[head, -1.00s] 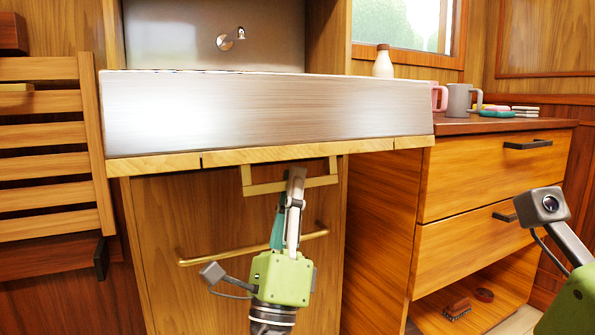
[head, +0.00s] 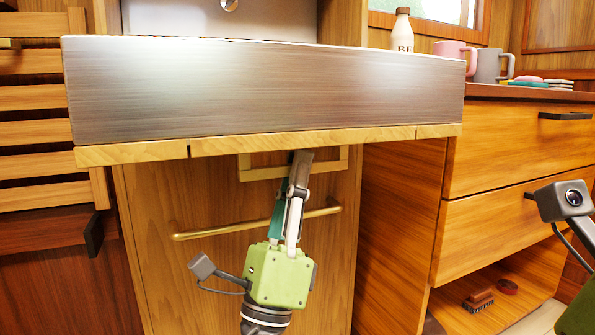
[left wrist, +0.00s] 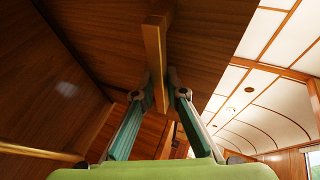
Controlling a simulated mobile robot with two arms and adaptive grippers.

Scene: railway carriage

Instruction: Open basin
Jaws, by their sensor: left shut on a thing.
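The basin (head: 270,90) is a wide brushed-steel front with a pale wooden strip (head: 330,142) along its lower edge, standing out from the wooden wall. Its inside is hidden from this low angle. A pale wooden handle (head: 262,174) hangs under the strip; in the left wrist view it is a bar (left wrist: 154,55) running between my fingers. My left gripper (head: 300,165) reaches up from below and is shut on this handle. The fingertips are partly shaded under the basin. My right gripper's green body (head: 578,308) shows only in part at the right edge; its fingers are out of view.
A brass rail (head: 255,224) crosses the panel close behind my left gripper. A drawer cabinet (head: 490,155) stands to the right, with a bottle (head: 402,32) and mugs (head: 488,66) at its top. A slatted wooden piece (head: 30,128) is at the left.

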